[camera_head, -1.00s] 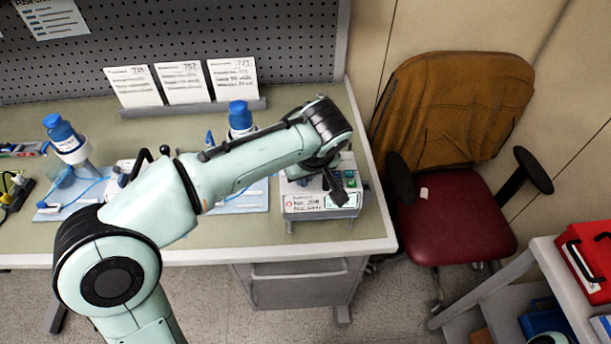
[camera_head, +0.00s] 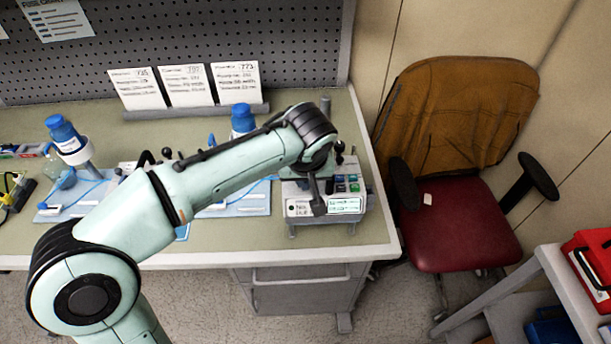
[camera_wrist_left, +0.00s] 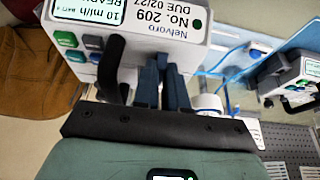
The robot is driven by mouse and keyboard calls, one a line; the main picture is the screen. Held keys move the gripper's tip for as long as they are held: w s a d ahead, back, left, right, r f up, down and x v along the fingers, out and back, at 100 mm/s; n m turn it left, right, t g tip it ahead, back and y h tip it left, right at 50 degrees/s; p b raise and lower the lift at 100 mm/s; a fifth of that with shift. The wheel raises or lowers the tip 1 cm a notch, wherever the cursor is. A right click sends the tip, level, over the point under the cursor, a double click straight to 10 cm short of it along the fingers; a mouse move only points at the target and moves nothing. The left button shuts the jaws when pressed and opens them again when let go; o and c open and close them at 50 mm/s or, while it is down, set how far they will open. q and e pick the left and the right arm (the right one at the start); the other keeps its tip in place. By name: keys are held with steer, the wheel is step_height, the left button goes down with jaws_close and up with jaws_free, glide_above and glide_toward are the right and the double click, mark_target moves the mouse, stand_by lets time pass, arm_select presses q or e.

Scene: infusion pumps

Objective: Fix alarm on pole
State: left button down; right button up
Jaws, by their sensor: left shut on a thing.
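The infusion pump (camera_head: 352,187) stands near the right end of the bench. Its white front label reads "Nelvoro No. 209" in the left wrist view (camera_wrist_left: 165,30), and its pale screen (camera_wrist_left: 90,10) shows "10 ml/h" and a word like "READY". A dark round dot sits beside the number. My left gripper (camera_head: 318,204) reaches down to the pump's front. In the left wrist view its fingers (camera_wrist_left: 165,82) are close together against the pump; the gripped part is hidden. My right gripper is out of view.
Pumps with blue-capped bottles (camera_head: 62,132) (camera_head: 242,118) stand to the left on pale blue trays. Several cards (camera_head: 187,85) lean in a holder behind. A red chair (camera_head: 462,225) stands right of the bench. A cart with a red box (camera_head: 592,262) is at lower right.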

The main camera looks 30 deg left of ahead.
arm_select(q)
steer(key=c, duration=1.2)
jaws_free()
steer(key=shift+r, duration=0.1)
steer(key=p+v, duration=0.2)
steer(key=v, duration=1.1)
steer(key=shift+s+d+r, duration=0.1)
steer(key=shift+s, duration=0.05)
